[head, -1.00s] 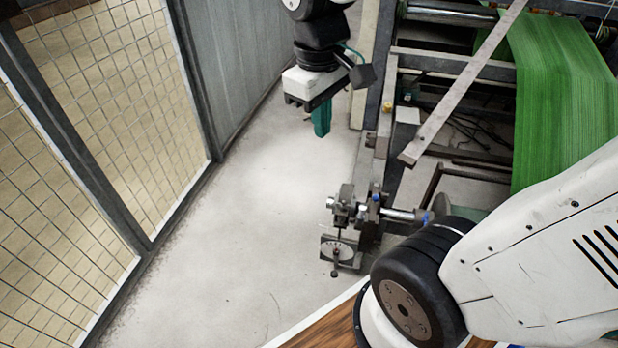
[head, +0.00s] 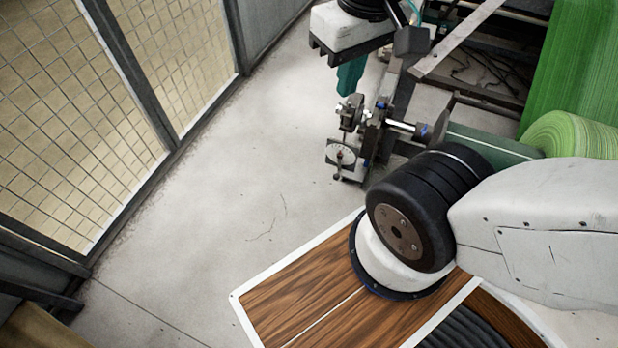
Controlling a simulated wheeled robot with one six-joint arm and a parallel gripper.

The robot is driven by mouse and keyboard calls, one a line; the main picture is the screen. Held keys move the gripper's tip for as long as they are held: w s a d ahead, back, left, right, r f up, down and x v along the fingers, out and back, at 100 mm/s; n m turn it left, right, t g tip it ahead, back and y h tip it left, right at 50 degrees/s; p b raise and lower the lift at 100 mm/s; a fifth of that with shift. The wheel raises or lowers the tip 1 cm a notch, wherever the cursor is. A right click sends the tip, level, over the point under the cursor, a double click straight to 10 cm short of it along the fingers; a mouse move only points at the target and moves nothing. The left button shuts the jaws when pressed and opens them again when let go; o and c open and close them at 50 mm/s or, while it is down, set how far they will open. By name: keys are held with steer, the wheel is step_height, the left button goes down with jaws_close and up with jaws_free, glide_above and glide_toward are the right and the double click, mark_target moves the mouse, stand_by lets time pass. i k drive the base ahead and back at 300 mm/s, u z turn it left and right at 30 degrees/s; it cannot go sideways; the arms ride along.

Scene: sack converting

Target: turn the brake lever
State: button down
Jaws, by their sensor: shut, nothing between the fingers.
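The brake lever (head: 338,166) is a small dark lever with a knobbed lower end. It sits across a pale round dial plate (head: 346,153) on the metal bracket at the end of the machine's frame. My gripper (head: 349,80), a white block with teal fingers, is above and slightly right of the lever in the head view. Its fingers are together with nothing between them. The fingertips are close to the top of the bracket's clamp parts (head: 351,111) in the picture, and apart from the lever. I cannot tell the depth gap.
A green woven roll (head: 575,138) and its web stand at the right. A shaft (head: 402,125) joins the bracket to the roll. A mesh fence (head: 75,110) runs along the left. The concrete floor (head: 215,240) between fence and machine is clear.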

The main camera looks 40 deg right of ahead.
mark_target(336, 176)
steer(key=u, duration=1.05)
steer(key=i, duration=0.9)
steer(key=z, duration=1.85)
